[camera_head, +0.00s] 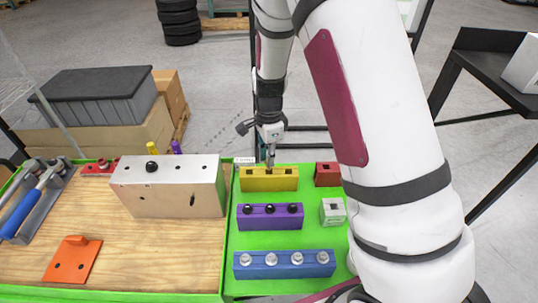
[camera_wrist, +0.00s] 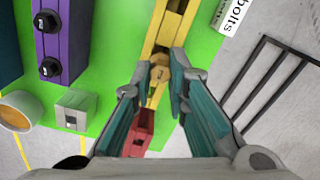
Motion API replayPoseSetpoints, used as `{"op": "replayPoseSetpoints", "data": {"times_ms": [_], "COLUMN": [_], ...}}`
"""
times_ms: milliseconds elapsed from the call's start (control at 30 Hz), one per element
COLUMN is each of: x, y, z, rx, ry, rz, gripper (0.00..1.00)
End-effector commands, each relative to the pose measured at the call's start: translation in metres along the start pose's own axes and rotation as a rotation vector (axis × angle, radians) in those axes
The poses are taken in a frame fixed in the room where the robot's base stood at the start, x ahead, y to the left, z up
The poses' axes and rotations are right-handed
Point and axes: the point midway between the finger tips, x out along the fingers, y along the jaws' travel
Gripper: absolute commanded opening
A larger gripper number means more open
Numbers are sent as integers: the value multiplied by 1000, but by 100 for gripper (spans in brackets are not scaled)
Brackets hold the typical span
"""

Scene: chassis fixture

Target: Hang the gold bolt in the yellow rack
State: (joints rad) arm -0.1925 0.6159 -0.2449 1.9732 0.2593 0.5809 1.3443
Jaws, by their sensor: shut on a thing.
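The yellow rack (camera_head: 257,181) stands on the green mat, right of centre in the head view. In the wrist view the yellow rack (camera_wrist: 172,24) runs from the top edge down between my fingers. My gripper (camera_head: 268,160) points down right over the rack. It is shut on the gold bolt (camera_wrist: 159,74), whose hexagonal head shows between the fingertips. The bolt is at the rack in the wrist view; whether its shank sits in a slot is hidden. In the head view I cannot make the bolt out clearly.
A purple rack (camera_head: 259,219) with black bolts and a blue rack (camera_head: 300,265) with silver bolts stand nearer. A red block (camera_head: 327,174) and a grey block (camera_head: 332,211) are close on the right. A pale chassis block (camera_head: 165,190) stands left on wood.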

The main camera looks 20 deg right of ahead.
Motion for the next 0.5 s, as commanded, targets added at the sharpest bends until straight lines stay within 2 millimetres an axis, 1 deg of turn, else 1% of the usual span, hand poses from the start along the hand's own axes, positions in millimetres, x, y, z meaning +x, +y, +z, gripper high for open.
{"op": "replayPoseSetpoints", "data": {"times_ms": [500], "x": [19], "y": [0], "z": [0], "rx": [1], "ry": [0], "rz": [1], "gripper": [0]}}
